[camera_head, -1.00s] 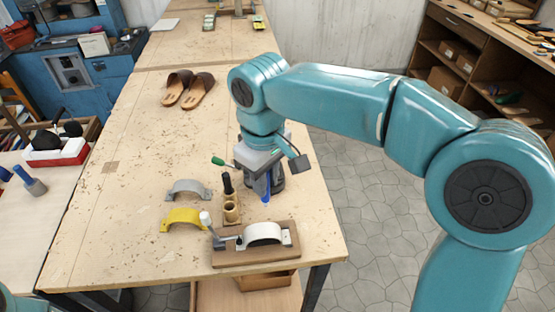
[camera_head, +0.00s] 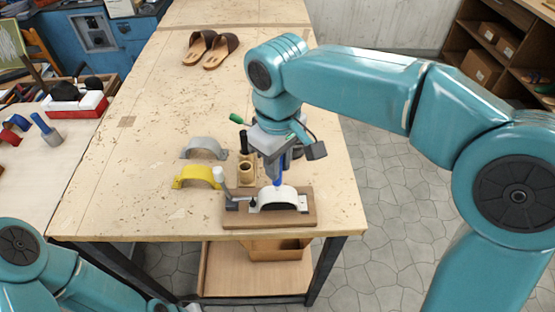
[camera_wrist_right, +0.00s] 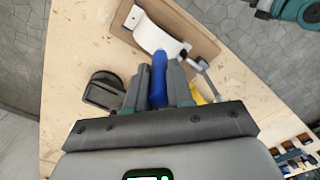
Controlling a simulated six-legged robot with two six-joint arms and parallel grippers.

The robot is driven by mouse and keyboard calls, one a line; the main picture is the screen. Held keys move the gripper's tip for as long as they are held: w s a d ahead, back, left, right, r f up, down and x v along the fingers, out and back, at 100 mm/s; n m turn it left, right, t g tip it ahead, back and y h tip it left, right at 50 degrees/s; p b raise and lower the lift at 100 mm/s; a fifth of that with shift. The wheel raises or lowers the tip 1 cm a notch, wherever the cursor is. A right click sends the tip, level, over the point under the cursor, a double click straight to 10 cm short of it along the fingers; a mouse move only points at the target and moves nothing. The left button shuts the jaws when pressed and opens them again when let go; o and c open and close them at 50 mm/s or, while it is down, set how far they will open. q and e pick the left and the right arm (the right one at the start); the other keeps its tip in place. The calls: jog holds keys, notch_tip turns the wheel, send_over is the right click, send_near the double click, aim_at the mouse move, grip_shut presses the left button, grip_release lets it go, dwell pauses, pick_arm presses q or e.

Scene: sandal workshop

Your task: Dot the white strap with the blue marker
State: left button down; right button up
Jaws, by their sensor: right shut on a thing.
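The white strap (camera_head: 277,199) is an arched piece held on a wooden board (camera_head: 242,219) near the table's front edge. A clamp with a grey-white handle (camera_head: 219,178) stands at the strap's left end. My right gripper (camera_head: 278,174) is shut on the blue marker (camera_head: 277,180), just above the strap, with the marker pointing down. In the right wrist view the blue marker (camera_wrist_right: 158,76) sits between the fingers and its end overlaps the edge of the white strap (camera_wrist_right: 156,38). Whether the tip touches cannot be told. My left gripper is not in view; only part of my left arm shows at lower left.
A grey strap (camera_head: 205,145) and a yellow strap (camera_head: 195,175) lie to the left. Brown sandals (camera_head: 220,51) lie farther back. The table's left middle is clear.

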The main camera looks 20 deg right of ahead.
jog(key=shift+d, duration=0.15)
jog(key=shift+s+r, duration=0.15)
jog(key=shift+f, duration=0.2)
jog(key=shift+f, duration=0.25)
jog(key=shift+f+b, duration=0.15)
jog(key=shift+b, duration=0.25)
jog(key=shift+f, duration=0.1)
dwell(0.5)
